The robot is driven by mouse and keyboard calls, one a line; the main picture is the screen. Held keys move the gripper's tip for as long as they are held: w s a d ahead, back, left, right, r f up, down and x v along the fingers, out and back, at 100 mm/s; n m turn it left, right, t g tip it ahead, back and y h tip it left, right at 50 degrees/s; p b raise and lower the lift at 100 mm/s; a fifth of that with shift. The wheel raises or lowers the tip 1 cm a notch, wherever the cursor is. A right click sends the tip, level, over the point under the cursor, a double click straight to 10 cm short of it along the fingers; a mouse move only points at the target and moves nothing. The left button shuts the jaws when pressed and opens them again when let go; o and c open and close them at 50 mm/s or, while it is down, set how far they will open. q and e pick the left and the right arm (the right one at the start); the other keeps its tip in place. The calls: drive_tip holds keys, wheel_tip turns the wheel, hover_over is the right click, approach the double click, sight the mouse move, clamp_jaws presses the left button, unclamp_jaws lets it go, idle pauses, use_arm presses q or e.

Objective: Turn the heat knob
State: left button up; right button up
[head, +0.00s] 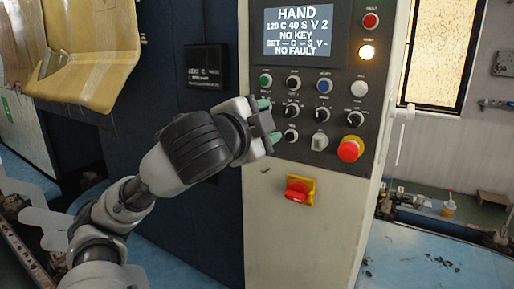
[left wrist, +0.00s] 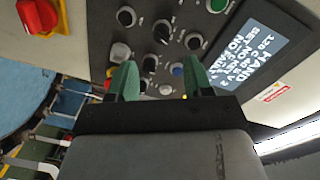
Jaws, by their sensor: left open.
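The control panel (head: 337,100) carries several black knobs. An upper row holds one at the left (head: 292,111), one in the middle (head: 323,113) and one at the right (head: 355,118); another knob (head: 290,135) sits below. Their labels are too small to read, so I cannot tell which is the heat knob. My left gripper (head: 269,121) is at the panel's left edge, beside the left knobs. In the left wrist view its green fingers (left wrist: 159,75) are open and spread, with panel controls beyond and nothing held. My right gripper is not in view.
The screen (head: 299,31) reads HAND, 120 C, NO KEY and NO FAULT. A red emergency button (head: 350,148) and a white selector (head: 319,142) sit low on the panel. A red switch on a yellow plate (head: 300,189) is below. A white handle (head: 401,112) stands at the right.

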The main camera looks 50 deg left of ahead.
use_arm(q)
drive_tip(key=b+v, duration=0.1)
drive_tip(key=v, duration=0.1)
drive_tip(key=shift+s+d+r, duration=0.1)
drive_tip(key=shift+s, duration=0.15)
idle(0.5)
